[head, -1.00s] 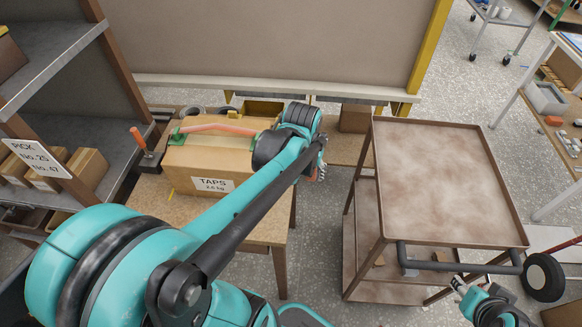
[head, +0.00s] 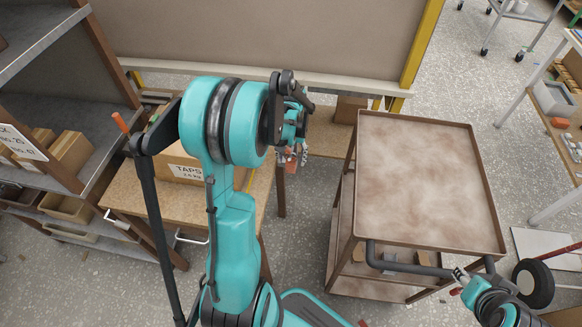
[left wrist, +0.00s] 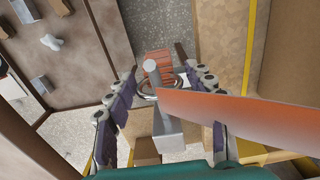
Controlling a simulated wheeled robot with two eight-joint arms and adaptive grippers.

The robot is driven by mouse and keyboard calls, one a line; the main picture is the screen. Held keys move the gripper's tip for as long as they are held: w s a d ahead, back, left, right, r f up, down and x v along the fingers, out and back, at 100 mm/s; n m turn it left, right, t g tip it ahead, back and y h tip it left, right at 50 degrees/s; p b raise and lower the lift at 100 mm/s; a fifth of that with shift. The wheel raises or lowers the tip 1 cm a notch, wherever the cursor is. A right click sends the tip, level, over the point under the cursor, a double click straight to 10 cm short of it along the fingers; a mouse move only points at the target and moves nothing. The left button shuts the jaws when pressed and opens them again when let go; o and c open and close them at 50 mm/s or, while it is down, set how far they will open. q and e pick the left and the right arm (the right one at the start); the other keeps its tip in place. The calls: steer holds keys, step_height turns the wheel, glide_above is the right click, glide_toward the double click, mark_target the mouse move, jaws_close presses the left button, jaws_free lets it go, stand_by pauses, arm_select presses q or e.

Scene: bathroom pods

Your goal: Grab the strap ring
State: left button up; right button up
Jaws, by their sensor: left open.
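In the left wrist view the strap ring (left wrist: 174,84), a grey metal ring, shows between the fingers of my left gripper (left wrist: 158,72), near their tips. The gripper is open. An orange strap (left wrist: 235,116) runs from the right edge to the ring and covers part of it. In the head view my left gripper (head: 291,157) hangs beside the table, right of the cardboard TAPS box (head: 180,168). My arm hides much of that box, and I cannot make out the ring there. My right gripper (head: 459,278) is small at lower right; its jaws are unclear.
The box stands on a wooden table (head: 135,197). A brown cart (head: 425,185) with an empty top stands close to the right. Shelving (head: 45,100) fills the left, and a large board (head: 265,40) stands behind. Speckled floor shows between table and cart.

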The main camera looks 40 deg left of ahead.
arm_select(q)
steer(key=shift+f, duration=0.95)
steer(key=shift+r, duration=0.1)
steer(key=shift+c, duration=0.2)
steer(key=c, duration=1)
steer(key=shift+r, duration=0.1)
